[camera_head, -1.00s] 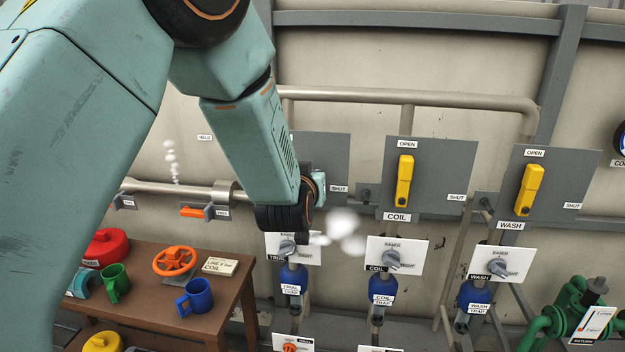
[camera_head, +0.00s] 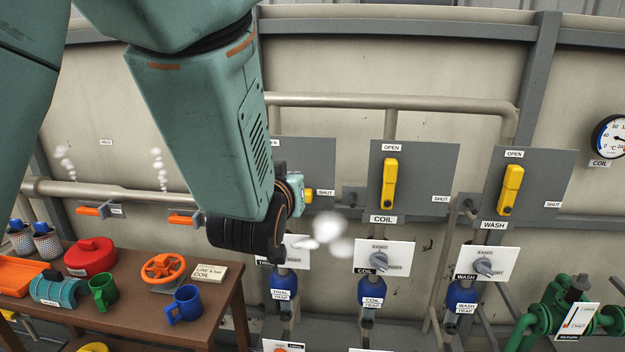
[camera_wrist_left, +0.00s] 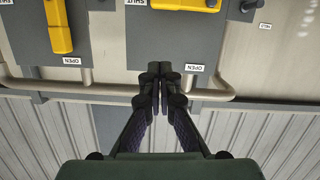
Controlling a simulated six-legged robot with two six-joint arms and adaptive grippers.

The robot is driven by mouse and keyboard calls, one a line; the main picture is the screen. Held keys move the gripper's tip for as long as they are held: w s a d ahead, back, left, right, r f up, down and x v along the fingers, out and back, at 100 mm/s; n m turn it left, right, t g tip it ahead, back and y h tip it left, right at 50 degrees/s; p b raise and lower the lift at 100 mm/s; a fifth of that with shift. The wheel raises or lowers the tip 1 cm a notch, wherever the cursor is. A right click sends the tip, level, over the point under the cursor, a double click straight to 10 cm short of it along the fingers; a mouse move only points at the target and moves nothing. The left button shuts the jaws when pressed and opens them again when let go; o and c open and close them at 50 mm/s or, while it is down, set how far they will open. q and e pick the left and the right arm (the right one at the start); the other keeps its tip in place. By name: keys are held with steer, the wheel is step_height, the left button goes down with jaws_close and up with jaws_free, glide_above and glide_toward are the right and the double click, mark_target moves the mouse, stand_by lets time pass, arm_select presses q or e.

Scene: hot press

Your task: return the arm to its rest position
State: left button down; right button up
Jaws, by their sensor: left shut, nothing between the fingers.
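My left arm comes in from the upper left in the head view, its dark wrist (camera_head: 245,232) in front of the leftmost valve panel (camera_head: 318,160). The fingers are hidden there behind the wrist. In the left wrist view my left gripper (camera_wrist_left: 162,72) is shut and empty, its fingertips over the edge of a grey panel (camera_wrist_left: 150,40). That panel's yellow handle (camera_wrist_left: 185,3) lies sideways near a SHUT label; part of it (camera_head: 308,196) shows beside the wrist in the head view. My right gripper is not in view.
Upright yellow handles stand on the COIL (camera_head: 389,183) and WASH (camera_head: 510,190) panels. Grey knobs and blue traps sit below. White puffs (camera_head: 325,228) hang right of the wrist. A brown table (camera_head: 215,310) holds a blue mug (camera_head: 184,305), green mug (camera_head: 103,292) and orange wheel (camera_head: 163,268).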

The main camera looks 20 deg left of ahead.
arm_select(q)
steer(key=shift+w+a+f, duration=0.1)
steer(key=shift+w+a, duration=0.05)
steer(key=shift+w, duration=0.05)
steer(key=s+f+m+g+h+b, duration=0.1)
steer(key=s+f+g+b, duration=0.25)
steer(key=f, duration=0.85)
steer(key=s+d+f+m+g+h+b, duration=0.1)
steer(key=s+f+g+b, duration=0.3)
steer(key=f, duration=0.8)
steer(key=s+f+m+b, duration=0.15)
steer(key=s+f, duration=0.45)
steer(key=f, duration=0.6)
steer(key=s+f+g+h+b, duration=0.1)
steer(key=s+f+g+b, duration=0.6)
steer(key=s+f, duration=1.7)
steer(key=b, duration=0.4)
steer(key=shift+s+f, duration=0.15)
